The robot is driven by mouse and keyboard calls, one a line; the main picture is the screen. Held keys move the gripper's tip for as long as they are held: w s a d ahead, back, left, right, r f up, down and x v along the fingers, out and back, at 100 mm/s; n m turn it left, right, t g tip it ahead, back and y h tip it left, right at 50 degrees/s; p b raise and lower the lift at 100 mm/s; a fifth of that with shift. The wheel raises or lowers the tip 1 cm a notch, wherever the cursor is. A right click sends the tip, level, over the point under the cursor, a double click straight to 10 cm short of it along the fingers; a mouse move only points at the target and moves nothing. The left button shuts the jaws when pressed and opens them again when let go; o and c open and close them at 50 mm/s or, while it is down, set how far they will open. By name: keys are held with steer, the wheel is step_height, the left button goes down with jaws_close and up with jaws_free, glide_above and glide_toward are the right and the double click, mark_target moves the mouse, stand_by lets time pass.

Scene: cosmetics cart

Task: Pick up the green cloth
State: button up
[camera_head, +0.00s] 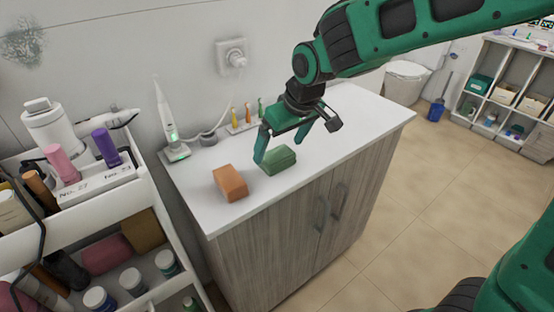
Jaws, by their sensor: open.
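The green cloth (280,161) is a folded block lying on the white top of the cabinet (350,120). My gripper (294,144) is open and sits just above the cloth, with one finger reaching down at the cloth's left side and the other raised to its upper right. Whether a finger touches the cloth cannot be told from this view.
An orange folded block (231,183) lies left of the cloth. An electric toothbrush on its charger (170,130) and a holder with small brushes (241,122) stand along the wall. A loaded cosmetics cart (100,183) is at the left. The cabinet top is clear to the right.

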mark_target(278, 153)
steer(key=x, duration=0.4)
steer(key=shift+d+f, duration=0.15)
steer(key=shift+f, duration=0.15)
steer(key=c, duration=1.2)
steer(key=shift+r, duration=0.15)
steer(key=shift+c, duration=0.2)
step_height(278, 153, up, 4)
steer(key=shift+r, duration=0.15)
steer(key=s+a+r, duration=0.6)
steer(key=s+a, duration=0.2)
steer(key=shift+r, duration=0.25)
steer(key=shift+s, duration=0.15)
